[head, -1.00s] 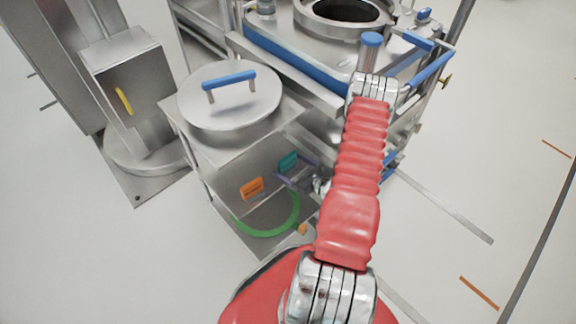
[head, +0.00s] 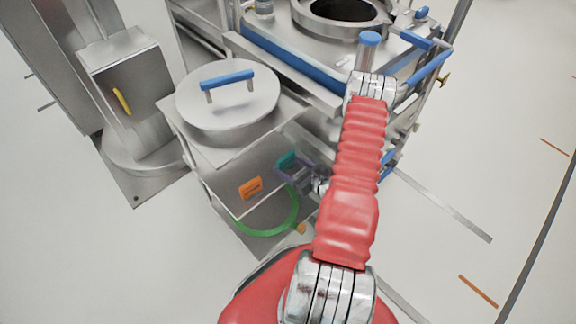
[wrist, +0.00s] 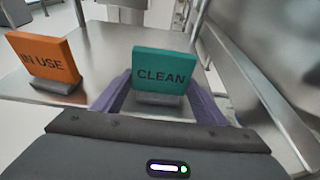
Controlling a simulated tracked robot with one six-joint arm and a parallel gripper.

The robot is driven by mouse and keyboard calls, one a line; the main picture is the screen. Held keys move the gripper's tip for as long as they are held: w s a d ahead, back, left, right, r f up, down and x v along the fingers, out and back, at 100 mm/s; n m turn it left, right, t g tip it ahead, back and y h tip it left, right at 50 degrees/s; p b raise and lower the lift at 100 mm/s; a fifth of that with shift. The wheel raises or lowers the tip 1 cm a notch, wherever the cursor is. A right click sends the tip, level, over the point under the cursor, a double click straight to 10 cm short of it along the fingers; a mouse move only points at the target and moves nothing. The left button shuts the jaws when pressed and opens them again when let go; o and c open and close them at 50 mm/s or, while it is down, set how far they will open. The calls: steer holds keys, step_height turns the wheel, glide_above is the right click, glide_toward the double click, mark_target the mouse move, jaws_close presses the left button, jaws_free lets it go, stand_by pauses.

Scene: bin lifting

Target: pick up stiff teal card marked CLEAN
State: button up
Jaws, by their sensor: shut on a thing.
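The teal card marked CLEAN (wrist: 162,72) stands upright in the middle of the wrist view, on a small grey base. It also shows as a small teal patch in the head view (head: 286,161). My gripper (wrist: 158,98) has its two purple fingers on either side of the card's lower part and base, and is shut on it. In the head view my gripper (head: 288,174) reaches in from the right, partly hidden by my red arm. The exact contact between fingers and card is hard to see.
An orange IN USE card (wrist: 44,58) stands left of the teal one on the steel shelf (wrist: 20,88). A green hose (head: 290,218) lies lower down. A round lid with a blue handle (head: 228,95) sits on the cart top above. A metal wall rises close on the right.

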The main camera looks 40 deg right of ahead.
mark_target(290, 170)
step_height(290, 170, up, 10)
stand_by(0.8)
steer(key=shift+s, duration=0.1)
stand_by(0.5)
